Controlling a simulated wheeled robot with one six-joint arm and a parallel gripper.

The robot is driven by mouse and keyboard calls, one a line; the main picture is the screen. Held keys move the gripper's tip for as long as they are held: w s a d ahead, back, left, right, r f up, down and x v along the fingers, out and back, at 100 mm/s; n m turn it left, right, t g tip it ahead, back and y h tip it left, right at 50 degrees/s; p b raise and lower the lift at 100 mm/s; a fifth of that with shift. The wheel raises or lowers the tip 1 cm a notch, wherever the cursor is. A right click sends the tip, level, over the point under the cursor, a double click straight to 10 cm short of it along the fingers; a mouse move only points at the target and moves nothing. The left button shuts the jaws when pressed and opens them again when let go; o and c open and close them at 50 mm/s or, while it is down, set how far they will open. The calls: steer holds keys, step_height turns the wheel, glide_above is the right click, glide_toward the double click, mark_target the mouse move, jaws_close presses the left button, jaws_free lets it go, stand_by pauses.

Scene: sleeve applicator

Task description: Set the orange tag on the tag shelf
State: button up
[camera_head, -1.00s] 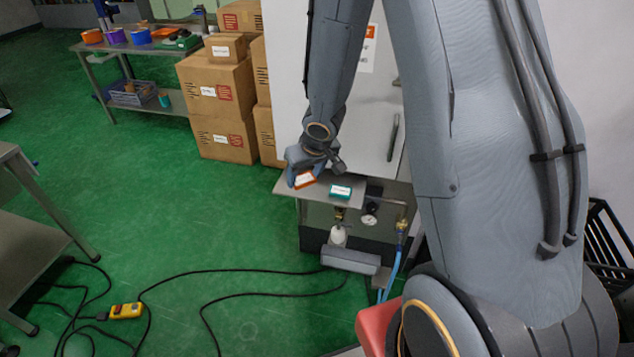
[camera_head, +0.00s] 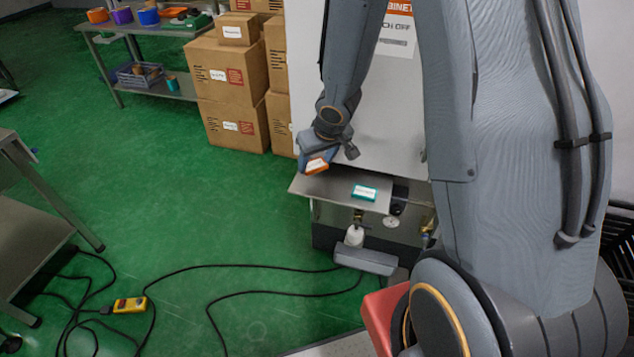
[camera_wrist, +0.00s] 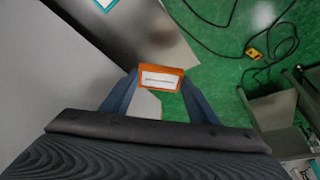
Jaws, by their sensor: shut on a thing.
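The orange tag (camera_head: 316,166), with a white label, is in my gripper (camera_head: 312,163) in the head view. In the wrist view the orange tag (camera_wrist: 161,78) sits between the two fingers of my gripper (camera_wrist: 160,88), which are shut on it. The tag shelf (camera_head: 320,187) is a grey metal plate on the front of the white cabinet. The tag is over the shelf's left rear part; the gap below it is hard to judge. A teal tag (camera_head: 364,193) lies on the right part of the shelf and shows partly in the wrist view (camera_wrist: 104,3).
The white cabinet (camera_head: 305,60) rises behind the shelf. Cardboard boxes (camera_head: 228,75) are stacked to its left. A grey nozzle unit (camera_head: 365,262) sits below the shelf. Black cables and a yellow control box (camera_head: 130,305) lie on the green floor. The shelf's left part is bare.

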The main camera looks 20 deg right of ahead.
mark_target(314, 183)
steer(key=shift+f+b, duration=2.4)
steer(key=shift+f, duration=0.55)
steer(key=shift+f, duration=0.15)
steer(key=o, duration=1)
steer(key=shift+o, duration=0.2)
